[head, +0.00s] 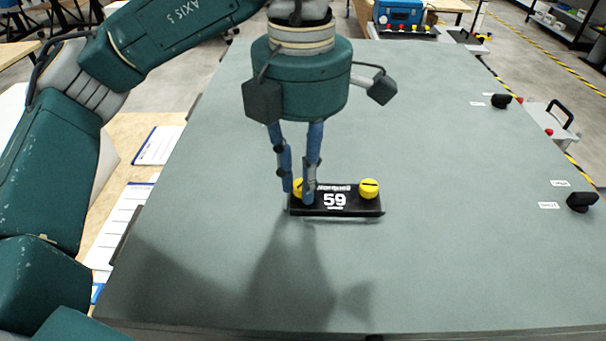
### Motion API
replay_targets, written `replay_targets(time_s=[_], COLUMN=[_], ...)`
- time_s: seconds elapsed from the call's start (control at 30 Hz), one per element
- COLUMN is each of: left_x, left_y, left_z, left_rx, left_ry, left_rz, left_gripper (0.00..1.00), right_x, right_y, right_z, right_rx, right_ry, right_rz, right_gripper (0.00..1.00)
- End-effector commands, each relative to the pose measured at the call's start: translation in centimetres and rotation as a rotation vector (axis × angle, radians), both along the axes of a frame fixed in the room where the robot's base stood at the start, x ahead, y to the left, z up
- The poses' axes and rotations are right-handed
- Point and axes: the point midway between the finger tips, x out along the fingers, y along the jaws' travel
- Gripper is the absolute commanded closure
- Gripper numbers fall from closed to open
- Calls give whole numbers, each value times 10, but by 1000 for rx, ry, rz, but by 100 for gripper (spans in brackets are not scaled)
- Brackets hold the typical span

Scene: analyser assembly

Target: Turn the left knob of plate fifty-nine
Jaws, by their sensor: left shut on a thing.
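Plate fifty-nine (336,208) is a black block with a white "59" on its face, lying on the grey-green table. Its left knob (298,187) is yellow and partly hidden behind my fingers. Its right knob (369,188) is yellow with a dark slot across it and stands clear. My left gripper (298,194) points down with its blue fingers around the left knob and is shut on it. My right gripper is not in view.
The table (420,270) is mostly bare around the plate. Black knobs (581,201) (501,101) with small white labels sit at its right side. A blue device (399,14) stands beyond the far edge. Papers (125,215) lie at the left.

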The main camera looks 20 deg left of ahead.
Motion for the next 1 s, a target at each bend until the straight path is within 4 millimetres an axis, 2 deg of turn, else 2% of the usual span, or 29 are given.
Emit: replay_targets(time_s=[1.0], left_x=[0], left_y=[1], left_z=[2], left_rx=[-2], left_ry=[1], left_rz=[-967], left_gripper=[100], right_x=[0], right_y=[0], right_z=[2], right_rx=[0], right_ry=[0], right_rz=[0], right_gripper=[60])
